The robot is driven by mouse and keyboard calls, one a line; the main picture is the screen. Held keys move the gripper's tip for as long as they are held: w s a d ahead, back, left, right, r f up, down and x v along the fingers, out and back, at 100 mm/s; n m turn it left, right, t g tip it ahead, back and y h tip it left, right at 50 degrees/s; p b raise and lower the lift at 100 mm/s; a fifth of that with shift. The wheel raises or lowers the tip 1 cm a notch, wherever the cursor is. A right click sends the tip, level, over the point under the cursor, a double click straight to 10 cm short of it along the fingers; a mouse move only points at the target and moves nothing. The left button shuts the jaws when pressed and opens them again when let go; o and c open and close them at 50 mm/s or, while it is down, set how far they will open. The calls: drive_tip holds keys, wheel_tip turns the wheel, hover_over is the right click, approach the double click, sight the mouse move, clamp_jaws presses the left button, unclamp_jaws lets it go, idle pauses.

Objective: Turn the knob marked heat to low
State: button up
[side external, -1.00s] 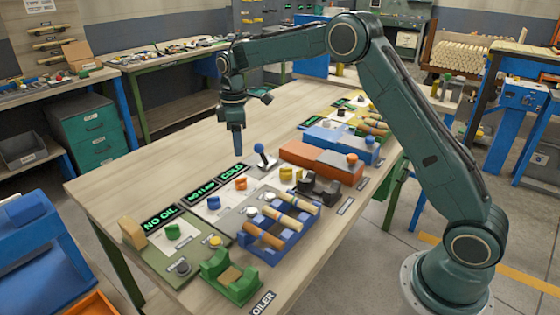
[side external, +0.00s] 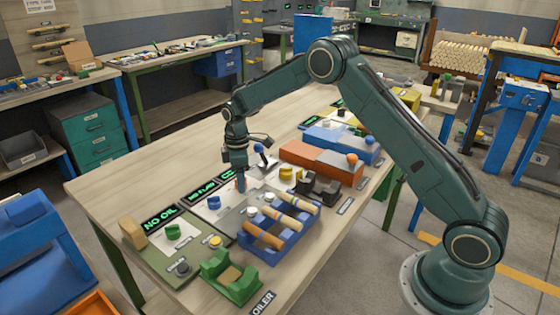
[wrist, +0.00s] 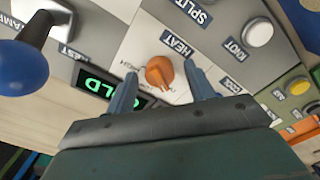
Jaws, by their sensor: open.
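The orange knob (wrist: 159,72) sits on a white panel below a label reading HEAT (wrist: 178,44) in the wrist view. My gripper (wrist: 158,68) is open, one finger on each side of the knob, with gaps showing on both sides. In the side view my gripper (side external: 241,187) points down over this panel and mostly hides the knob. I cannot tell whether the fingertips are level with it.
A lever with a blue ball (wrist: 22,68) stands close on the left in the wrist view. A white button (wrist: 257,32) is on the right. In the side view, a blue rack (side external: 270,246) with wooden rods and a green holder (side external: 230,278) stand in front. Bare bench lies behind.

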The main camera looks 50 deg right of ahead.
drive_tip(key=shift+f, duration=0.1)
drive_tip(key=c, duration=1)
drive_tip(key=shift+m, duration=0.4)
drive_tip(key=m, duration=1.1)
drive_tip(key=o, duration=1)
